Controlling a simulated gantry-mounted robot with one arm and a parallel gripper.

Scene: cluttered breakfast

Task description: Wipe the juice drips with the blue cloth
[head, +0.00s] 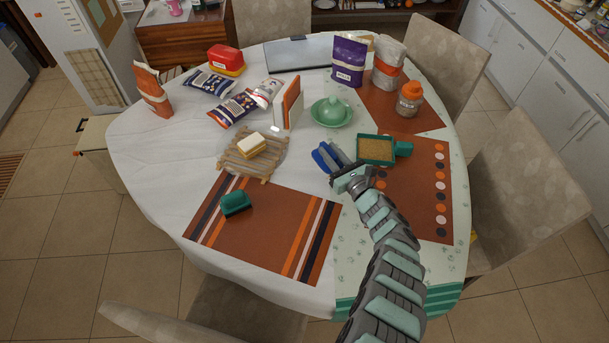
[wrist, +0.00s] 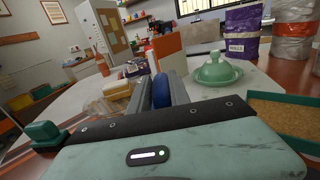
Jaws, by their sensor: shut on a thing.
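My gripper (head: 333,157) is over the table right of the middle, and it is shut on a blue thing (head: 323,160) that looks like the blue cloth. In the wrist view the blue cloth (wrist: 160,91) shows as a narrow rounded edge between the two grey fingers of my gripper (wrist: 162,86). Most of it is hidden by the fingers. I cannot tell whether it touches the table. I cannot make out any juice drips in either view; the table under the gripper is partly hidden.
A green tray with a brown surface (head: 376,151) stands close right of the gripper. A lidded green dish (head: 332,113) is behind, and a wooden rack (head: 232,160) with a yellow-white block is left. A green block-like thing (head: 235,204) lies on the front placemat (head: 262,238), otherwise clear.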

